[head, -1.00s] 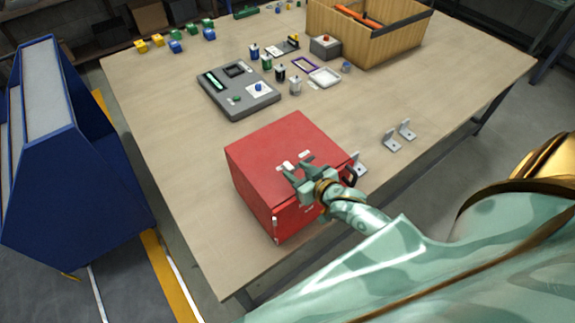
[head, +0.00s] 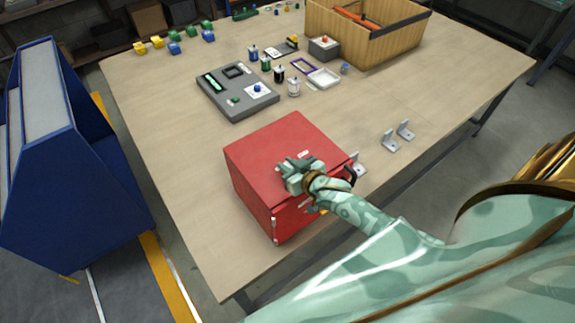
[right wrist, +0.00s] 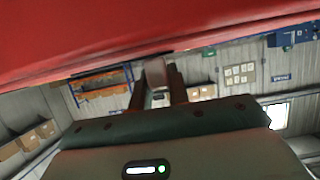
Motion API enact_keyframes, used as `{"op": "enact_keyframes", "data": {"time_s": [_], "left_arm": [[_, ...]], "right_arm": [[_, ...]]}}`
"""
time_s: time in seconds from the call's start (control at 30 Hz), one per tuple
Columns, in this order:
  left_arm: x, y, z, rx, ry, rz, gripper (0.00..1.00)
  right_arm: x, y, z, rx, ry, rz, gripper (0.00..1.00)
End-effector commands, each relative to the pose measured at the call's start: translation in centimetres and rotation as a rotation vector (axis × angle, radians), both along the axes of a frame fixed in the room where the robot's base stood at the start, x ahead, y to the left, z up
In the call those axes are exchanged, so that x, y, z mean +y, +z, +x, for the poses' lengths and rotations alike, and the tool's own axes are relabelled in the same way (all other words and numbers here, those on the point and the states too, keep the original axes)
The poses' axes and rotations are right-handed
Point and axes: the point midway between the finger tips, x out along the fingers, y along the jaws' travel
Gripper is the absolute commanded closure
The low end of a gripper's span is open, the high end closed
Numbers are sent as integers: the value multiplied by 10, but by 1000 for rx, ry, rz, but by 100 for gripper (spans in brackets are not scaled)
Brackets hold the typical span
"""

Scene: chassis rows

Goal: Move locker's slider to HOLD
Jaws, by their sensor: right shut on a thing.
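The red locker (head: 262,150) stands near the table's front edge, its top and front showing in the head view. My right gripper (head: 287,166) is over the locker's top, near its front edge. In the right wrist view its fingers (right wrist: 160,85) are shut on a small pale block close to the red surface (right wrist: 80,40), which I take for the slider (right wrist: 156,72). In the head view the hand covers the slider, and a small white label (head: 304,154) shows beside it. Which mark the slider stands at cannot be read. My left gripper is not in view.
A dark handle (head: 351,174) is on the locker's front side. Metal brackets (head: 391,140) stand to its right. A grey panel (head: 236,95), small bottles (head: 279,74) and a wooden crate (head: 383,47) are farther back. The table (head: 170,120) left of the locker is clear.

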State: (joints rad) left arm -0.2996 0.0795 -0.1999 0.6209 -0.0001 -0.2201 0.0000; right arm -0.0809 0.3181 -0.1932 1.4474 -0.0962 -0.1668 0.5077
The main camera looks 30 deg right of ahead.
Motion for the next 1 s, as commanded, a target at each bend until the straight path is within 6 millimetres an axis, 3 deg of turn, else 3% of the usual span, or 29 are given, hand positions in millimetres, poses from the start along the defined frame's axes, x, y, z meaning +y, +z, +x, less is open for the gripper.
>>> {"op": "enact_keyframes", "data": {"time_s": [0.33,0.47,0.73,0.77,0.83,1.0], "left_arm": [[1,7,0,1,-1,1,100],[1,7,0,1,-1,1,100],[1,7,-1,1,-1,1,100],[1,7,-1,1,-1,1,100],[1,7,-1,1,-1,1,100],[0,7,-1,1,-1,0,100]], "right_arm": [[-71,0,6,1,0,-7,100],[-81,0,6,1,-3,-4,100],[-83,0,7,1,-5,-4,100],[-83,1,7,1,-5,-4,77],[-83,0,7,1,-5,-4,60],[-82,0,6,0,-3,-3,60]]}}
